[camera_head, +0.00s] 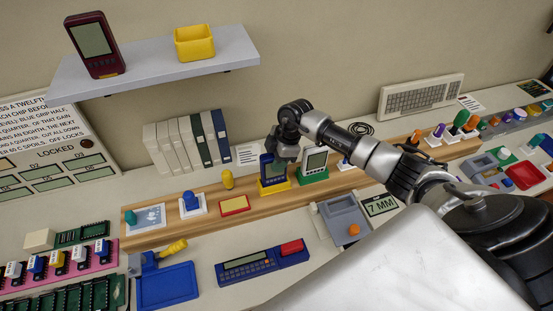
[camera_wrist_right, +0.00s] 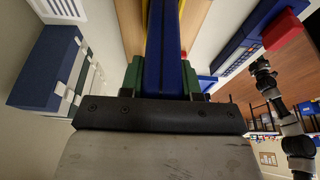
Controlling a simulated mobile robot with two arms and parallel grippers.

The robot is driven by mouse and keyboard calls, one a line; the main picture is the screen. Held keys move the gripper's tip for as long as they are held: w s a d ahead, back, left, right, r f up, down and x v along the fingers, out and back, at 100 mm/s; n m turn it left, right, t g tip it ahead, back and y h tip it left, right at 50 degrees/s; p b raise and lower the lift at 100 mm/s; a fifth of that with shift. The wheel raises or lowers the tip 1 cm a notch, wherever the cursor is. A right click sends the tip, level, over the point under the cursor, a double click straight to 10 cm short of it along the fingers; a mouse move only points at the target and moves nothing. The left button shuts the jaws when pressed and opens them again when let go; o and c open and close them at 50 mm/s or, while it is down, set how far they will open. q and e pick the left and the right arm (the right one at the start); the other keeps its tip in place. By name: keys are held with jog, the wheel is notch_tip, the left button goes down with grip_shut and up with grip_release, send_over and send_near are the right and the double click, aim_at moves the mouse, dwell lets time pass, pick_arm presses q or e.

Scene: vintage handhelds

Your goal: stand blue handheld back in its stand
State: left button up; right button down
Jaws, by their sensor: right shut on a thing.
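The blue handheld (camera_head: 274,171) is upright with its grey screen facing out, and its lower end meets the yellow stand (camera_head: 275,189) on the wooden strip. I cannot tell if it is fully seated. My right gripper (camera_head: 284,152) is shut on the handheld's upper part from above. In the right wrist view the handheld (camera_wrist_right: 165,65) shows as a blue slab between the fingers, with a thin yellow edge beside it. My left arm seems to show at the right of the wrist view; its gripper (camera_wrist_right: 262,68) is too small to read.
A white handheld (camera_head: 315,160) stands in a green stand (camera_head: 313,177) close on the right. Binders (camera_head: 188,142) stand behind. A blue calculator-like device (camera_head: 262,262) lies in front.

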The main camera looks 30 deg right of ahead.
jog(key=shift+f, duration=0.55)
jog(key=c, duration=0.7)
grip_release()
jog(key=shift+c, duration=0.2)
jog(key=shift+r, duration=0.1)
jog(key=b+v, duration=0.2)
jog(key=v, duration=0.8)
jog(key=shift+r, duration=0.3)
jog(key=shift+s+d, duration=0.1)
jog(key=shift+d, duration=0.05)
